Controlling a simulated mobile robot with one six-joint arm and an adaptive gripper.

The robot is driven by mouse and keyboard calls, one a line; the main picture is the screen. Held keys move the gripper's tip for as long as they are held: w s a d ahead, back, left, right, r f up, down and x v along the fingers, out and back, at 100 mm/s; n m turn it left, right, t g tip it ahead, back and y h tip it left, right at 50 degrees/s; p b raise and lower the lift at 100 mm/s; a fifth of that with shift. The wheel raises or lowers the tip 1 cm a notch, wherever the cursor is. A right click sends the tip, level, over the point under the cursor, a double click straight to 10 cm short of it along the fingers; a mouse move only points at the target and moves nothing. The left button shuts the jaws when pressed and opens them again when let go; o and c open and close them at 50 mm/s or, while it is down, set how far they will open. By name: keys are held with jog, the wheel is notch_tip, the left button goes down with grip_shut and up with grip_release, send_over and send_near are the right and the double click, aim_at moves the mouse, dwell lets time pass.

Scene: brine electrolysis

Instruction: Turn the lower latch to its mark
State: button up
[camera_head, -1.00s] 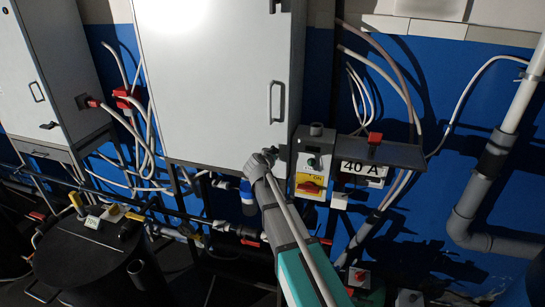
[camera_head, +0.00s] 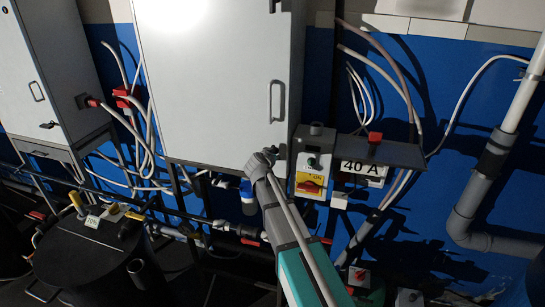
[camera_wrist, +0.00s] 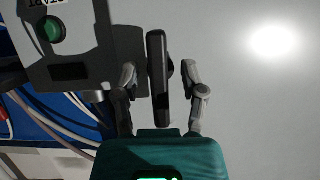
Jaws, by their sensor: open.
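The lower latch (camera_wrist: 157,60) is a black bar on the pale grey cabinet door (camera_head: 215,80). In the wrist view it stands upright between the two fingers of my gripper (camera_wrist: 162,78), with a visible gap to each finger. My gripper is open. In the head view my gripper (camera_head: 268,153) is at the door's lower right corner and largely hides the latch. I cannot make out a mark for the latch in either view.
Right of the door is a grey switch box (camera_head: 314,150) with a green button (camera_wrist: 48,29), close to one finger. Below it is a red-and-yellow switch (camera_head: 310,186). A shelf (camera_head: 385,152) and cables are further right. A door handle (camera_head: 277,101) is above.

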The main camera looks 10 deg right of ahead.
dwell(0.3)
jog(key=n+h, duration=0.1)
jog(key=n, duration=0.2)
jog(key=shift+w+f+g+h+b, duration=0.1)
jog(key=shift+f+g+h+b, duration=0.05)
jog(key=shift+g+h+b, duration=0.25)
jog(key=n+h+b, duration=0.1)
jog(key=n+h, duration=0.1)
jog(key=n, duration=0.1)
jog(key=shift+b, duration=0.3)
jog(key=n+h+b, duration=0.2)
jog(key=n, duration=0.1)
jog(key=shift+n, duration=0.4)
jog(key=n+h+b, duration=0.1)
jog(key=n+b, duration=0.2)
jog(key=n, duration=0.1)
jog(key=shift+h, duration=0.4)
jog(key=v, duration=1.4)
jog(key=s+d+f+m+g+y+b, duration=0.1)
jog(key=s+d+f+m+g+y, duration=0.2)
jog(key=s+d+f, duration=0.3)
jog(key=s+d+f+m+g+y+b, duration=0.1)
jog(key=s+d+f+m+g+y, duration=0.2)
jog(key=s+d+f+g, duration=0.3)
jog(key=shift+s+d+f+y, duration=0.75)
jog(key=shift+s+f, duration=1.1)
jog(key=shift+f, duration=1.1)
